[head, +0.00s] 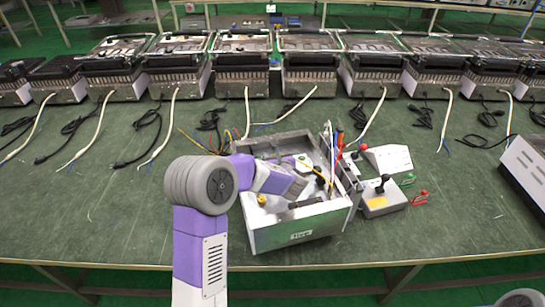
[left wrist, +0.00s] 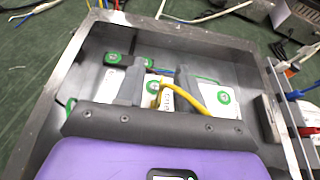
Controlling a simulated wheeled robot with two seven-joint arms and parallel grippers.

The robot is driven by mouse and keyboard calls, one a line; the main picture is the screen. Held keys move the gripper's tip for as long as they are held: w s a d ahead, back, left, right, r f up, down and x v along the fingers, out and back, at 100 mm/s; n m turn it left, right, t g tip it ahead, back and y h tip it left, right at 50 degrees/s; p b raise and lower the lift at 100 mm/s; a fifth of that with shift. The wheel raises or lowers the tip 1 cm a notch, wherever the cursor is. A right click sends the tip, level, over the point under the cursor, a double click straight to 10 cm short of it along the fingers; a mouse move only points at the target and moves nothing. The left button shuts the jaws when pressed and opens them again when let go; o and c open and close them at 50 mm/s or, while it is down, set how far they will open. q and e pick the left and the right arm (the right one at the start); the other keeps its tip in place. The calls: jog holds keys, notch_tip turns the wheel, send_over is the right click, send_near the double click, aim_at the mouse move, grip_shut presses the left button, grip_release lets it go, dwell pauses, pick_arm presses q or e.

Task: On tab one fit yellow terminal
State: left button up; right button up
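My left gripper (left wrist: 161,82) reaches down into the open grey metal box. Its two grey fingers stand apart in the left wrist view. A yellow wire (left wrist: 185,96) loops between and past the fingers, and its yellow end lies in the gap; I cannot tell whether a finger touches it. The yellow wire also shows in the head view (head: 318,172). White plates with green round marks (left wrist: 224,97) lie around the fingers. Which of them is tab one cannot be told. The gripper body hides the near part of the box. My right gripper is not in view.
The box (head: 300,232) stands near the table's front edge. Coloured wires and tools (head: 338,140) stand at its right side. A grey control box with a joystick (head: 382,200) is to the right. Several similar units line the back. The green table (head: 110,215) is clear at left.

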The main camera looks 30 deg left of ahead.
pick_arm(q)
jog(key=p+v, duration=0.1)
jog(key=v, duration=0.6)
jog(key=shift+s+d, duration=0.15)
jog(key=shift+s, duration=0.05)
jog(key=shift+r, duration=0.15)
